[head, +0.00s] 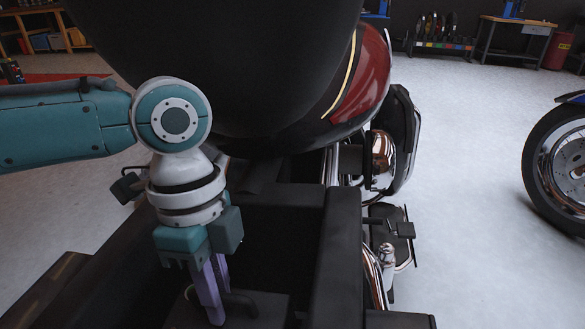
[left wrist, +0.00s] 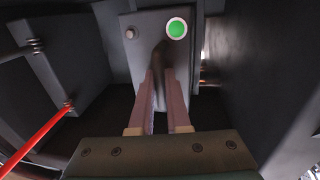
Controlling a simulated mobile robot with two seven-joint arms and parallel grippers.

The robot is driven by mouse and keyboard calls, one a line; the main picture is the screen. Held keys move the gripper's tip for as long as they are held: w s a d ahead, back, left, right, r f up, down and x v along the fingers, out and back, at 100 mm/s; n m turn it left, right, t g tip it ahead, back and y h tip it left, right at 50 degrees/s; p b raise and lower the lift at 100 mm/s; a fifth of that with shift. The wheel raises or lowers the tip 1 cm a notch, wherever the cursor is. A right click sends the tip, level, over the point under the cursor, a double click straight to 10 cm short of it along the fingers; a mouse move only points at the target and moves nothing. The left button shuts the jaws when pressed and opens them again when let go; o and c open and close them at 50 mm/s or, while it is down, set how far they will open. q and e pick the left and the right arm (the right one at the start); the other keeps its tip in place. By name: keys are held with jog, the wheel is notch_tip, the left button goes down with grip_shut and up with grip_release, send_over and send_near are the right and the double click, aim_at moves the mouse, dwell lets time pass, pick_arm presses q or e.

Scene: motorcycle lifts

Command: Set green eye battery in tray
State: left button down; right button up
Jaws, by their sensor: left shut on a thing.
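The battery (left wrist: 145,50) is a dark grey box with a round green eye (left wrist: 177,27) and a small grey terminal post on its top. It also shows at the bottom of the head view (head: 268,303). My left gripper (left wrist: 161,76), with purple fingers, is shut on the black handle on the battery's top. In the head view this gripper (head: 213,300) points down into the dark frame under the raised seat. Dark walls (left wrist: 248,75) stand close beside the battery. I cannot tell whether its base rests on the tray. My right gripper is not in view.
A red cable (left wrist: 38,140) and a dark box (left wrist: 60,60) lie left of the battery. A black frame rail (head: 338,250) runs along its right. The raised black seat (head: 220,60) overhangs the arm. Another motorcycle's wheel (head: 562,170) stands far right.

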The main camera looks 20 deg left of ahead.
pick_arm(q)
jog(key=shift+f, duration=0.15)
dwell(0.4)
jog(key=c, duration=0.9)
grip_release()
jog(key=shift+w, duration=0.1)
jog(key=shift+o, duration=0.5)
notch_tip(320, 180, up, 10)
jog(key=w+a+p, duration=0.1)
jog(key=p, duration=0.3)
jog(key=shift+a+f, duration=0.15)
